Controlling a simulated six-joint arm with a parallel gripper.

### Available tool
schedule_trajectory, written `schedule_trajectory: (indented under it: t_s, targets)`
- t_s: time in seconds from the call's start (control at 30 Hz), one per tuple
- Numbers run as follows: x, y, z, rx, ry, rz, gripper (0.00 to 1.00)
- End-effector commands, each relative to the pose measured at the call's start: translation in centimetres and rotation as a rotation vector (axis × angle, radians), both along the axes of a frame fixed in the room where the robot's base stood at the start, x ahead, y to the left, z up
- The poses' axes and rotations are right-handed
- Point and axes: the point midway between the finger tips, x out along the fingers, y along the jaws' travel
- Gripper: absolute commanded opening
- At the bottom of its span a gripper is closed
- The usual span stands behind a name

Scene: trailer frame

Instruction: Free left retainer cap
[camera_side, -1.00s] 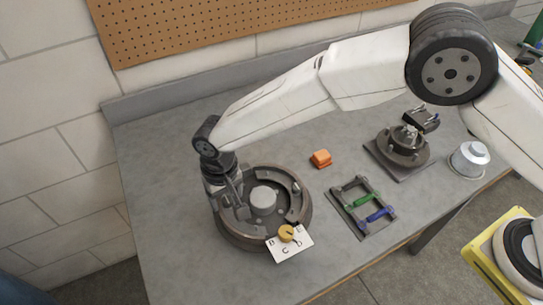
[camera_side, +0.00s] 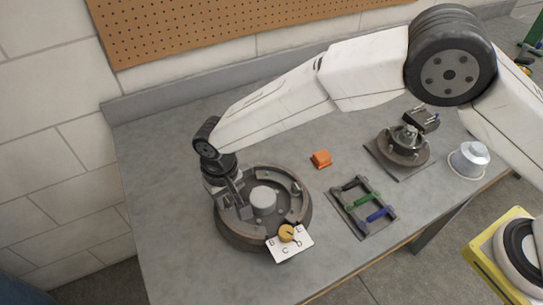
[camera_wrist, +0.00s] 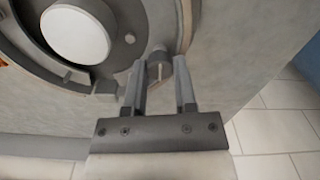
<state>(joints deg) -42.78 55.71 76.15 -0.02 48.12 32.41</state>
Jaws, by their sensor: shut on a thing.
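The round brake drum assembly (camera_side: 222,228) lies on the bench under my gripper, with a pale round hub (camera_side: 263,198) at its centre. In the wrist view the hub (camera_wrist: 75,36) is at upper left. My gripper (camera_side: 241,208) reaches down into the left part of the drum. In the wrist view my gripper (camera_wrist: 159,72) has its two fingers on either side of a small grey retainer cap (camera_wrist: 158,60) near the drum's rim and is shut on it. The cap is mostly hidden by the fingers in the side view.
A white card with letters and a yellow dial (camera_side: 287,233) sits at the drum's front edge.

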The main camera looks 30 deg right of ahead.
Motion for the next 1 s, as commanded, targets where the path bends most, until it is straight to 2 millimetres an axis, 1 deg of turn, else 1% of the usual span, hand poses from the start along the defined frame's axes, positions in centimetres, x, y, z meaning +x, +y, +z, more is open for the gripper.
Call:
schedule_trajectory:
  t_s: [0.17, 0.37, 1.0]
  targets:
    - [0.0, 0.01, 0.05, 0.0, 0.001, 0.084, 0.0]
    - [0.0, 0.01, 0.06, 0.0, 0.001, 0.23, 0.0]
    - [0.0, 0.02, 0.08, 0.0, 0.001, 0.831, 0.0]
